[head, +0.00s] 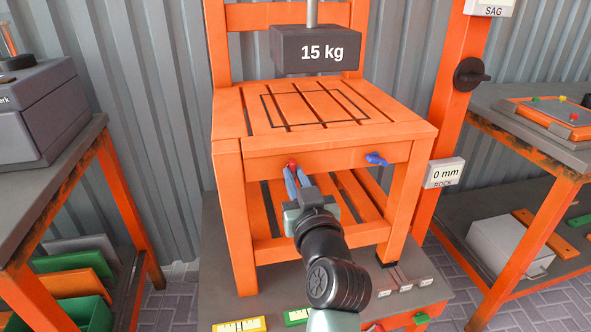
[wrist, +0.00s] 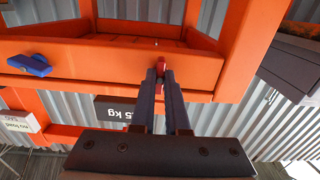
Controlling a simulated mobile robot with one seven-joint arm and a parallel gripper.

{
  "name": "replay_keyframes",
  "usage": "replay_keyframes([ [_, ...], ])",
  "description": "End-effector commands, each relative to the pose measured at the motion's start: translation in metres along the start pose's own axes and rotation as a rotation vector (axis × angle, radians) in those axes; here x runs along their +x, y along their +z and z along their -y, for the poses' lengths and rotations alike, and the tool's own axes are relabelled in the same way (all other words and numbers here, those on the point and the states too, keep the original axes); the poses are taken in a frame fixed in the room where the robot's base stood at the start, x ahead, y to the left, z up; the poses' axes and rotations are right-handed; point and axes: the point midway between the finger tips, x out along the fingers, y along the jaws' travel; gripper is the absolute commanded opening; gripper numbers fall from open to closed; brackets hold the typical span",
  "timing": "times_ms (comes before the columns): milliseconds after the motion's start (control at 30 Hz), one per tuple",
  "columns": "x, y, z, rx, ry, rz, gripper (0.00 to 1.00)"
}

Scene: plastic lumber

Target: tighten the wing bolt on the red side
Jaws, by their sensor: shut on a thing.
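An orange slatted chair (head: 330,160) stands on a grey platform. The red wing bolt (head: 292,164) sits on the left of the chair's front rail. My gripper (head: 292,176) is at this bolt with its fingers shut on it, and the fingers cover part of it. In the wrist view the red bolt (wrist: 161,70) shows between the fingertips (wrist: 161,78). The blue wing bolt (head: 376,159) is on the right of the same rail, clear of my gripper; in the wrist view it (wrist: 30,65) is at the left.
A dark 15 kg weight (head: 317,50) hangs above the seat. An orange post on the right carries a black knob (head: 470,74) and a 0 mm display (head: 444,173). Benches stand left and right. Coloured blocks (head: 239,324) lie at the platform's front.

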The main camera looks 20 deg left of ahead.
Motion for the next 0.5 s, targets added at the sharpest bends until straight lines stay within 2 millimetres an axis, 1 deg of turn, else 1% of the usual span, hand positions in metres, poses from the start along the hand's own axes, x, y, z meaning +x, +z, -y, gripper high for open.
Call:
replay_keyframes([
  [500,-0.0002,-0.0016,0.0008,0.496,0.0,0.004,0.0],
])
